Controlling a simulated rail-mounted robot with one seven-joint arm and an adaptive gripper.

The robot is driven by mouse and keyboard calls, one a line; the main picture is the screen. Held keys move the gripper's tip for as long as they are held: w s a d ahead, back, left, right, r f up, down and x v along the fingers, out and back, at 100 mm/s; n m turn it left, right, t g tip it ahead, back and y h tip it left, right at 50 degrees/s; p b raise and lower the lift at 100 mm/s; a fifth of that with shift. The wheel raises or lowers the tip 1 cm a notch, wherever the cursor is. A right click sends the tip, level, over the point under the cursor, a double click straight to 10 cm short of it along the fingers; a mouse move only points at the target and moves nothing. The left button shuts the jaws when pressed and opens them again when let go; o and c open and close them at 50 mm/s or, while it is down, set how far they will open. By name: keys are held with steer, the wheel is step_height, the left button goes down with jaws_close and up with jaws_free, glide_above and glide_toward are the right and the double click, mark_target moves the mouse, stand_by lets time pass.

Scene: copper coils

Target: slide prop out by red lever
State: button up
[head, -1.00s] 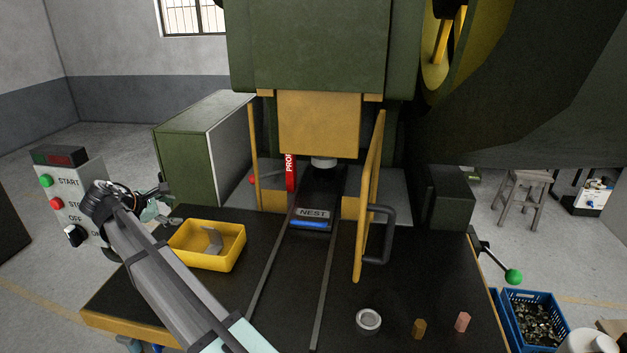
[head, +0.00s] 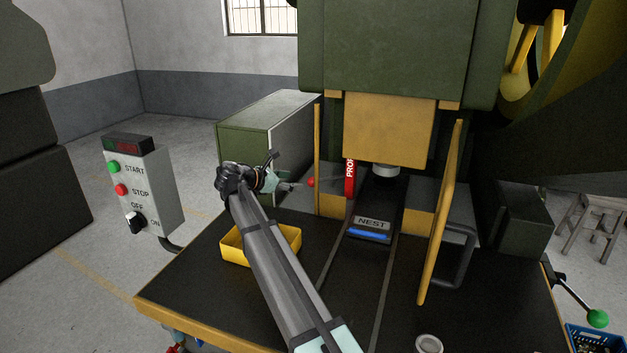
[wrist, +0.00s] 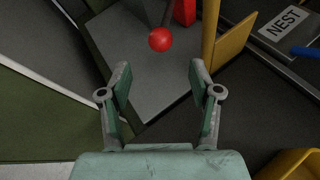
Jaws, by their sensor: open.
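My gripper (head: 290,172) is open and empty, close to the left of the ball in the head view.
A yellow guard post (wrist: 228,40) stands right of the ball. The NEST block (head: 371,226) sits on the slide in front of the ram. A yellow tray (head: 285,238) is below my arm. A green cabinet (head: 255,140) stands behind my gripper.

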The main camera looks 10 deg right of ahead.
mark_target(312, 180)
steer(key=p+x, duration=0.2)
steer(key=x, duration=0.8)
steer(key=shift+d, duration=0.1)
steer(key=shift+c, duration=0.2)
jaws_close()
